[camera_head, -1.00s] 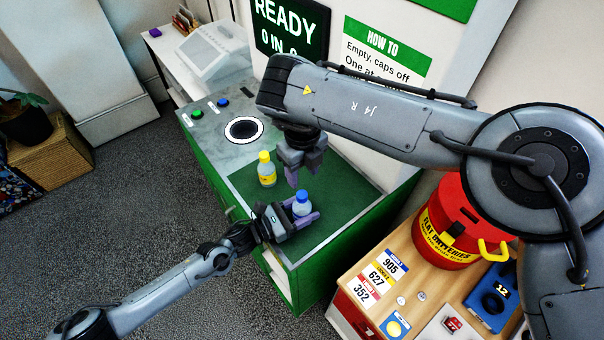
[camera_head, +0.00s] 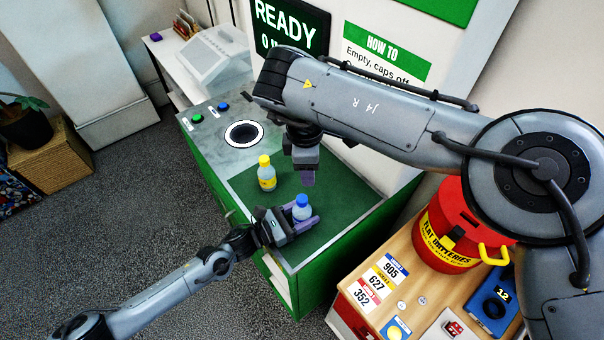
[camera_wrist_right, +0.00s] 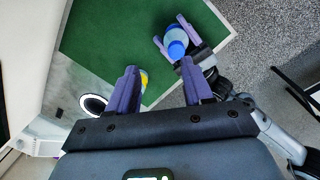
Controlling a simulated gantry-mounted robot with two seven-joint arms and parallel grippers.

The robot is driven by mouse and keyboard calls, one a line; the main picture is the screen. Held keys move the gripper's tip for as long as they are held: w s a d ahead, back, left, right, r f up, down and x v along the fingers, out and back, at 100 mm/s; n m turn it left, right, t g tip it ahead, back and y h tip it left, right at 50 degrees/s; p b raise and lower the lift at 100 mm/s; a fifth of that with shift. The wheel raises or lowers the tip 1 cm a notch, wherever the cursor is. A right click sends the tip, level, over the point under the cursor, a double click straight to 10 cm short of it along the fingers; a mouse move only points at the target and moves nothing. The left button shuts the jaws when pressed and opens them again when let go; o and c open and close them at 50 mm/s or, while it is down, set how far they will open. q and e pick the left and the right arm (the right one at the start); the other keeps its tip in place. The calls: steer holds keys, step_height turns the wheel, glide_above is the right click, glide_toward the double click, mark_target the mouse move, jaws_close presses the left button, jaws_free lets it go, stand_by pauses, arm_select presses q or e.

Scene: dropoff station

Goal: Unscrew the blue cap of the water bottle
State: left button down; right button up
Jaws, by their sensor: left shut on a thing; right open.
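The water bottle (camera_head: 301,212) with its blue cap (camera_head: 302,200) stands on the green mat near the front of the station. My left gripper (camera_head: 299,221) is shut around the bottle's body, below the cap. The bottle (camera_wrist_right: 172,36) and blue cap (camera_wrist_right: 176,50) also show in the right wrist view, between the left gripper's purple fingers. My right gripper (camera_head: 307,178) is above the mat, behind and above the cap and apart from it. In the right wrist view the right gripper (camera_wrist_right: 160,85) has its fingers wide apart with nothing held.
A yellow-capped bottle (camera_head: 266,174) stands on the green mat (camera_head: 335,185), left of my right gripper. Behind it is a round hole with a white rim (camera_head: 243,134), with green and blue buttons nearby. A red battery bin (camera_head: 447,225) stands on the wooden table at right.

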mark_target(302, 198)
steer(key=m, duration=0.6)
steer(key=s+a+f+m, duration=0.1)
steer(key=m, duration=0.5)
steer(key=m+g, duration=0.1)
steer(key=m, duration=0.6)
steer(key=shift+s+a+f+y, duration=0.2)
steer(key=shift+a+f+y, duration=0.1)
steer(key=shift+y, duration=0.1)
step_height(302, 198, down, 6)
steer(key=shift+s+d+f, duration=0.1)
steer(key=shift+f, duration=0.9)
steer(key=shift+c, duration=0.2)
